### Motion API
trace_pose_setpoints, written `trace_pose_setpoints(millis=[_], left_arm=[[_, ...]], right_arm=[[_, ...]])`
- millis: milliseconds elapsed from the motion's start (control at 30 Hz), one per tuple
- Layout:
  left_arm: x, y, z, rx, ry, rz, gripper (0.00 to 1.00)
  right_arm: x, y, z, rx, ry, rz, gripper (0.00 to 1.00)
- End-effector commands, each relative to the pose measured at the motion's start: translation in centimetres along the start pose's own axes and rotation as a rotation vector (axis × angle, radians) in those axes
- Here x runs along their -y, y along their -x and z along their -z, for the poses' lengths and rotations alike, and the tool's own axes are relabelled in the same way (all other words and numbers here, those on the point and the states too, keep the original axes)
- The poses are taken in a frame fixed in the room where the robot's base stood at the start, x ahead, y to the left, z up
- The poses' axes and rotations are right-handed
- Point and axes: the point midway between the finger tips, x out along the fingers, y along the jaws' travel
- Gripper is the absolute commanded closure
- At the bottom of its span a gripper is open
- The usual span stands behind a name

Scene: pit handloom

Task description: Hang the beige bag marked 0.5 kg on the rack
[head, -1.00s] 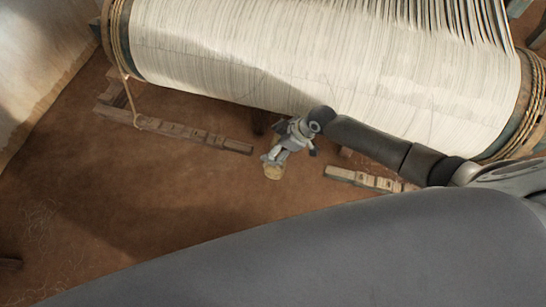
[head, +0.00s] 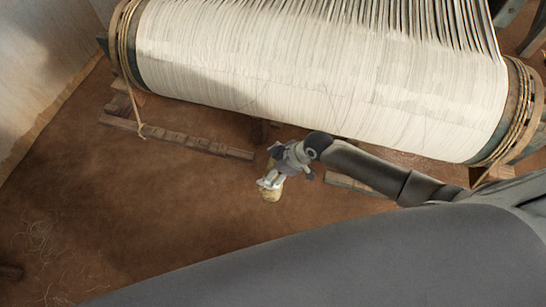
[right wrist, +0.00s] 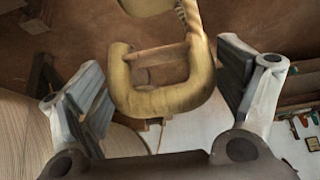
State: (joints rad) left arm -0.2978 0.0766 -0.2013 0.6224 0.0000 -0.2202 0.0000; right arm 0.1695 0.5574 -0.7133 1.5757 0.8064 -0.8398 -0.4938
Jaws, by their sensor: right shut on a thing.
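My right gripper (head: 271,181) is shut on a small beige bag (head: 271,195), held below the fingers over the brown floor, in front of the loom. In the right wrist view, the bag's thick beige loop-shaped part (right wrist: 172,101) lies between the two grey fingers (right wrist: 168,88). No weight mark can be read on it. My left gripper is not in view. I cannot tell for certain which part is the rack; a notched wooden rail (head: 190,142) lies left of the bag and another (head: 352,185) lies to its right, partly behind my arm.
The big roller of pale warp threads (head: 320,80) fills the back, with rope (head: 124,45) wound at its left end. A pale wall or sheet (head: 40,70) stands at the far left. The brown earth floor (head: 130,215) is mostly clear at left.

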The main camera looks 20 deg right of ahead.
Motion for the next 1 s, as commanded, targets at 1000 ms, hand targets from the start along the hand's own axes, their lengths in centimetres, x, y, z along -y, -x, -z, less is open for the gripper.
trace_pose_setpoints(millis=[1000], left_arm=[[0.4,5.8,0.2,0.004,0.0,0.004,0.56]], right_arm=[[8.3,0.9,0.7,-0.004,0.0,0.001,0.73]])
